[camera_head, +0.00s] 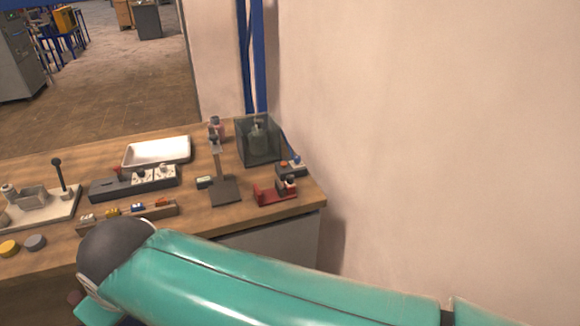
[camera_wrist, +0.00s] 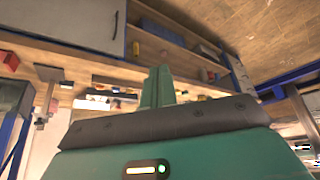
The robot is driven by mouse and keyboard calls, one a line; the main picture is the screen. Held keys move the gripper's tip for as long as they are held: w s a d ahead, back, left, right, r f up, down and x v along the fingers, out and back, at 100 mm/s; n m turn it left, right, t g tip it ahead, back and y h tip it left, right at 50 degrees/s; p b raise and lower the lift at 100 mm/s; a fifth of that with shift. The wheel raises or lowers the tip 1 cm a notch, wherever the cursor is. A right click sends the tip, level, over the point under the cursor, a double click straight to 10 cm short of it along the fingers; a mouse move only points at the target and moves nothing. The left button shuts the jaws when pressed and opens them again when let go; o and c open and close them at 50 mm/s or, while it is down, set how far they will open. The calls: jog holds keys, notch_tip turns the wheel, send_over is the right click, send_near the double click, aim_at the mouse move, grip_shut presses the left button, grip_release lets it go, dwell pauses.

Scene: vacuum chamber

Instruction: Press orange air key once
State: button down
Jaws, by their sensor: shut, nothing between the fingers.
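In the head view, a low wooden strip (camera_head: 128,218) on the bench carries a row of small coloured keys. One orange-red key (camera_head: 161,202) sits near its right end; I cannot tell for certain that it is the air key. A yellow key (camera_head: 112,212) and a blue key (camera_head: 137,207) sit to its left. My gripper (camera_wrist: 157,72) shows in the wrist view with its two green fingers together, empty and apart from any key. In the head view the gripper's fingers cannot be made out; my teal arm crosses in front of the bench.
Behind the strip are a dark switch box (camera_head: 135,184) and a white tray (camera_head: 157,151). To the right stand a dark stand (camera_head: 225,190), a glass chamber (camera_head: 260,142) and a red device (camera_head: 275,193). A lever base (camera_head: 40,210) is at left. A plain wall bounds the right.

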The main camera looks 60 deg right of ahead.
jog(key=w+d+r+m+h, duration=0.1)
jog(key=w+d+m, duration=0.1)
jog(key=w+d, duration=0.6)
jog(key=w+d+r+m+h, duration=0.1)
jog(key=w+d+m, duration=0.3)
jog(key=d, duration=0.7)
jog(key=m+g+h, duration=0.4)
jog(key=g+h, duration=0.2)
jog(key=h, duration=0.1)
send_over(282, 165)
notch_tip(282, 165, down, 10)
jog(key=shift+r, duration=0.2)
jog(key=shift+f, duration=4.45)
